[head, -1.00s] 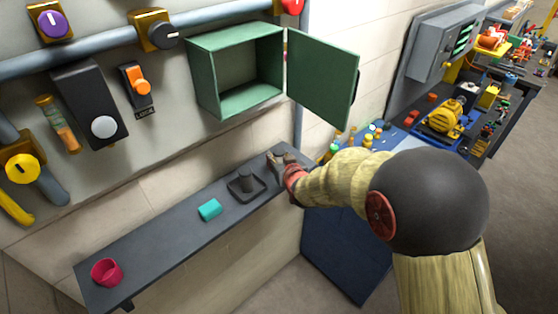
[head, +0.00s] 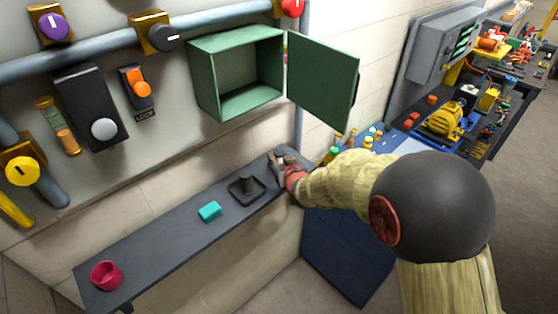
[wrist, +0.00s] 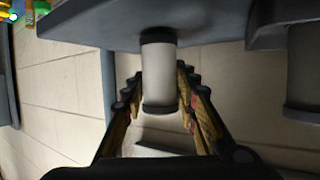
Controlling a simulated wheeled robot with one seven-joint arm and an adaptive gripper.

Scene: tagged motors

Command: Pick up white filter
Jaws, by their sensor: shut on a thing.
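The white filter (wrist: 158,75) is a pale cylinder with dark ends, seen in the middle of the wrist view. My gripper (wrist: 158,92) has a finger on each side of it and is shut on it. In the head view my gripper (head: 279,161) is at the right end of the dark shelf (head: 160,253), and the filter is mostly hidden there by the fingers. I cannot tell whether the filter touches the shelf.
A black stand (head: 247,188), a teal block (head: 210,211) and a pink cup (head: 106,275) are on the shelf. Above it hangs a green cabinet (head: 205,85) with its door (head: 322,82) open. A blue workbench (head: 345,255) stands to the right.

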